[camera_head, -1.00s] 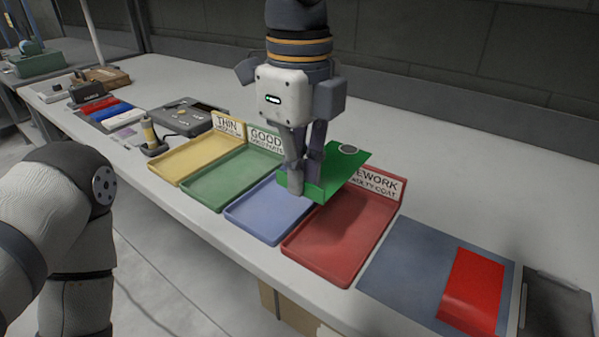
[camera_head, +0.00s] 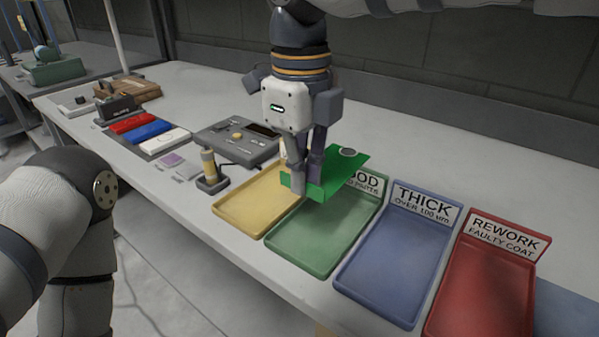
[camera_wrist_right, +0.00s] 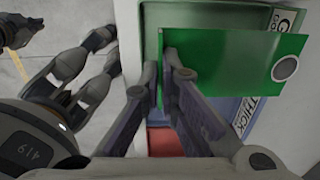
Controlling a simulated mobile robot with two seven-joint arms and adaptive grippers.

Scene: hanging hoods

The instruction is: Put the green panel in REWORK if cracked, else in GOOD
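My right gripper (camera_head: 308,185) is shut on the edge of the green panel (camera_head: 338,170) and holds it above the yellow and green trays. The panel is flat, with a round grey disc near one corner; no crack can be made out on the part in view. The panel also shows in the right wrist view (camera_wrist_right: 230,62). The green GOOD tray (camera_head: 318,245) is empty, its sign partly covered by the panel. The red REWORK tray (camera_head: 480,290) is empty at the right.
An empty yellow tray (camera_head: 250,208) lies left of the green one, and an empty blue THICK tray (camera_head: 395,260) lies right of it. A grey device (camera_head: 237,140), a probe on a stand (camera_head: 210,170) and red, blue and white panels (camera_head: 150,132) lie farther left.

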